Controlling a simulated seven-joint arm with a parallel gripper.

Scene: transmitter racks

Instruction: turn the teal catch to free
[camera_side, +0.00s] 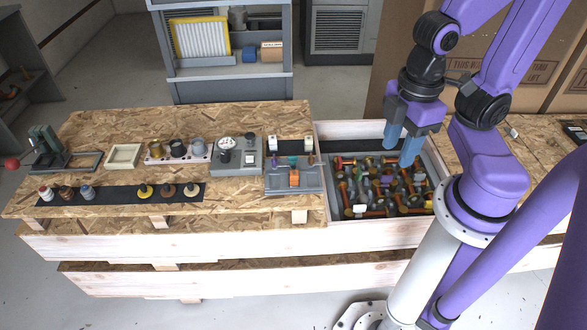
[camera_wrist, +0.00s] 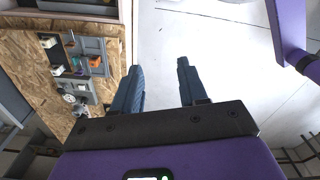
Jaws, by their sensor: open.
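A grey fixture (camera_side: 275,187) stands at the right end of the chipboard bench, with an orange block (camera_side: 294,178) on its front. A small teal part (camera_side: 291,160), which looks like the teal catch, sits at the back of the fixture; its setting is too small to read. The fixture also shows at the upper left of the wrist view (camera_wrist: 96,45). My gripper (camera_side: 401,148) is open and empty, above the crate to the right of the fixture and well apart from it. Its two blue fingers point away in the wrist view (camera_wrist: 159,68).
The wooden crate (camera_side: 375,220) under my gripper holds a jumble of coloured parts. Left of the fixture stand a grey box with dials (camera_side: 236,157), a row of knobs (camera_side: 176,150) and a pale tray (camera_side: 123,156). Several small jars stand on a black strip (camera_side: 115,194).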

